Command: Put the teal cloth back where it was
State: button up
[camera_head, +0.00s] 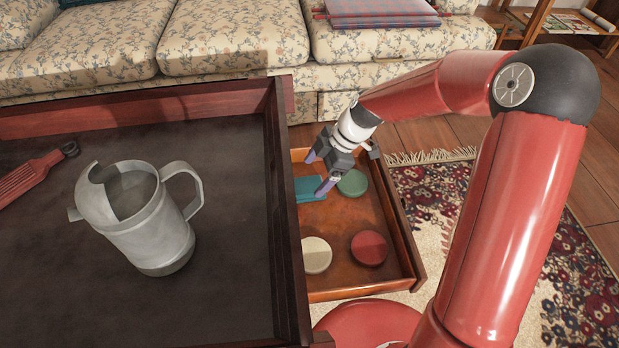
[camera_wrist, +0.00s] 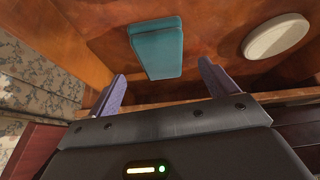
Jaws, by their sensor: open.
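The teal cloth (camera_head: 309,189) is a small flat folded rectangle lying on the floor of an open wooden drawer (camera_head: 332,288), near its far left side. In the wrist view the cloth (camera_wrist: 157,48) lies ahead of the fingers, apart from them. My gripper (camera_head: 320,172) is over the drawer, just above the cloth, with its purple-tipped fingers spread. It also shows in the wrist view (camera_wrist: 162,85), open with nothing between the fingers. Part of the cloth is hidden behind the gripper in the head view.
The drawer also holds a green disc (camera_head: 352,183), a red disc (camera_head: 369,248) and a cream disc (camera_head: 317,255). A dark tray-like top (camera_head: 230,300) to the left bears a grey metal pitcher (camera_head: 150,235) and a red-handled tool (camera_head: 30,178). A floral sofa (camera_head: 225,38) stands behind.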

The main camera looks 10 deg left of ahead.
jog(key=s+p+v, duration=0.1)
jog(key=v, duration=0.6)
jog(key=shift+w+d+r, duration=0.15)
jog(key=shift+w+r, duration=0.1)
jog(key=shift+w, duration=0.25)
jog(key=s+d+r+m+t+h, duration=0.3)
jog(key=s+d+r+m, duration=0.4)
jog(key=s+m, duration=0.4)
jog(key=s+d+r+m+t+h, duration=0.2)
jog(key=s+d+r+m+t, duration=0.2)
jog(key=s+d+r+m, duration=0.3)
jog(key=shift+s+d+m+h, duration=0.4)
jog(key=shift+s+d+m, duration=1)
jog(key=shift+s+m, duration=0.65)
jog(key=shift+r, duration=0.1)
